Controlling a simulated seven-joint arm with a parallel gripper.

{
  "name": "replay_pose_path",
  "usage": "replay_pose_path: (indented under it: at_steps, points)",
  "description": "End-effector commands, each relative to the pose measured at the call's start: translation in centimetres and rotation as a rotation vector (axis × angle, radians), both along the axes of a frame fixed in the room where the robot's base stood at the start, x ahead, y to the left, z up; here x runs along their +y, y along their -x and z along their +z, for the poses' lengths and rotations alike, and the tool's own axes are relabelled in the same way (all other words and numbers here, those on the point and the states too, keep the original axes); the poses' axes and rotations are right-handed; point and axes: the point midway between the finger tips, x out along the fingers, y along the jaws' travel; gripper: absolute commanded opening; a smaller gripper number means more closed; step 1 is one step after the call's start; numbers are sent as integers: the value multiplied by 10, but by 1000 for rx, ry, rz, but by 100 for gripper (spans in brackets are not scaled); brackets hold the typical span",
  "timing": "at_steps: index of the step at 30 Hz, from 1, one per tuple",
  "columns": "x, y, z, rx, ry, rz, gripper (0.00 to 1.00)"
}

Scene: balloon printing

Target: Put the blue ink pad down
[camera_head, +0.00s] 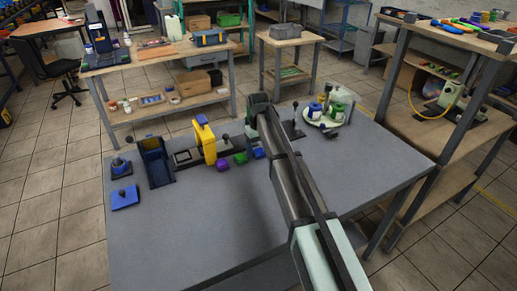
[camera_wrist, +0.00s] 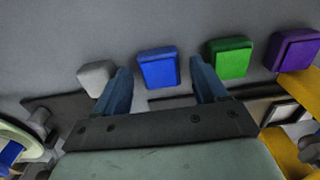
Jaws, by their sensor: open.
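The blue ink pad (camera_wrist: 158,68) is a small blue block on the grey table top. It also shows in the head view (camera_head: 259,153), just left of my arm. My gripper (camera_wrist: 162,78) is open, with one finger on each side of the blue pad and a gap on both sides. The pad appears to rest on the table, though its underside is hidden. My fingertips cannot be made out in the head view. A green pad (camera_wrist: 229,58) and a purple pad (camera_wrist: 291,50) sit to the right of the blue one in the wrist view.
A pale grey block (camera_wrist: 96,77) is close outside my left finger. A yellow device (camera_head: 205,143) and a dark blue holder (camera_head: 156,162) stand along the row. A round tray (camera_head: 309,118) with small pots is at the back right. The table's front is clear.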

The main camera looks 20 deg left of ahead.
Motion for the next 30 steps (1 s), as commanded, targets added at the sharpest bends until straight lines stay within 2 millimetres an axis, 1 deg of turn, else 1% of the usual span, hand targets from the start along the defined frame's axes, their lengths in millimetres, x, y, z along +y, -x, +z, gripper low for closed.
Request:
replay_pose_path:
  at_steps: [5, 8, 11, 21, 24, 30]
  points:
    - [0, 0, 3, -1, -1, 0, 72]
    - [0, -1, 12, -1, -1, 0, 72]
    - [0, -1, 27, -1, -1, 0, 72]
    - [1, -1, 89, -1, -1, -1, 72]
    - [0, -1, 103, -1, -1, -1, 72]
    - [0, -1, 120, 0, 0, -1, 72]
